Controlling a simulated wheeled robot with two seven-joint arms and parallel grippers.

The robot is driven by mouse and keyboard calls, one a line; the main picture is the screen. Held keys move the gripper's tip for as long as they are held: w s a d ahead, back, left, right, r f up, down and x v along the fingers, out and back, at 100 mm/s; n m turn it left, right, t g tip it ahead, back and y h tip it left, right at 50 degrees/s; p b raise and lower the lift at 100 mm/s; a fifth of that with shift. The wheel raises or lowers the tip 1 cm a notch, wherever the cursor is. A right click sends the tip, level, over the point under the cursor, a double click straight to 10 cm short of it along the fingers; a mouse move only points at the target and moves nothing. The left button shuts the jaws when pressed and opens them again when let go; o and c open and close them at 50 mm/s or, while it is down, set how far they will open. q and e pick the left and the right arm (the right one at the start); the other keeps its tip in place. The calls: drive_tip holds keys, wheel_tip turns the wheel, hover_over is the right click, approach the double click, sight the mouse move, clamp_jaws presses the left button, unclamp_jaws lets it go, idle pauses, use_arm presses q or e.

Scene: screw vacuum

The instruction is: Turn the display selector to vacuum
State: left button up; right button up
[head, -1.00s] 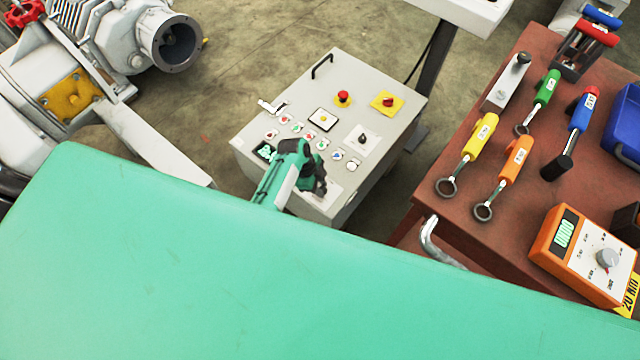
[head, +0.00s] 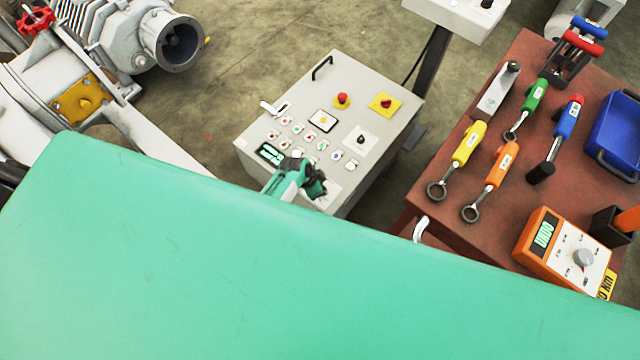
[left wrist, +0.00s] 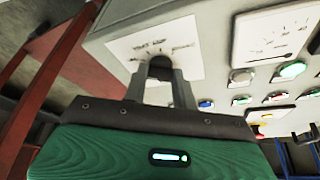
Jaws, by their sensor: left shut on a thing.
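The grey control box (head: 385,100) stands beyond the green body in the foreground. My left gripper (head: 318,186) is at the near right part of its top panel. In the left wrist view my left gripper (left wrist: 159,88) has its two grey fingers on either side of a black selector knob (left wrist: 160,66), shut on it. The knob sits on a white label plate (left wrist: 190,45) with dark markings too blurred to read. In the head view the gripper hides this knob. My right gripper is not in view.
The panel also carries small coloured buttons (head: 298,128), another black selector (head: 361,139), a red button (head: 342,98) and a red button on yellow (head: 386,102). A brown table (head: 435,170) with tools and an orange meter (head: 560,250) stands at the right.

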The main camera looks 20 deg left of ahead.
use_arm(q)
drive_tip(key=shift+o, duration=0.2)
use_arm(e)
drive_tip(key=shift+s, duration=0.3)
use_arm(q)
drive_tip(key=shift+s, duration=0.1)
drive_tip(key=shift+c, duration=0.2)
drive_tip(key=o, duration=1)
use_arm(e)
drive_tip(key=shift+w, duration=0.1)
use_arm(q)
drive_tip(key=shift+a+r, duration=0.25)
drive_tip(key=shift+r, duration=0.3)
drive_tip(key=p+v, duration=0.1)
drive_tip(key=v, duration=1.1)
drive_tip(key=shift+s+r+p, duration=0.25)
drive_tip(key=shift+p, duration=0.15)
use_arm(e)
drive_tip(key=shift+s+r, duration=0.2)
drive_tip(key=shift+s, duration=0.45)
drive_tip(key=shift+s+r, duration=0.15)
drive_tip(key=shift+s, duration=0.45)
use_arm(q)
drive_tip(key=shift+f, duration=0.1)
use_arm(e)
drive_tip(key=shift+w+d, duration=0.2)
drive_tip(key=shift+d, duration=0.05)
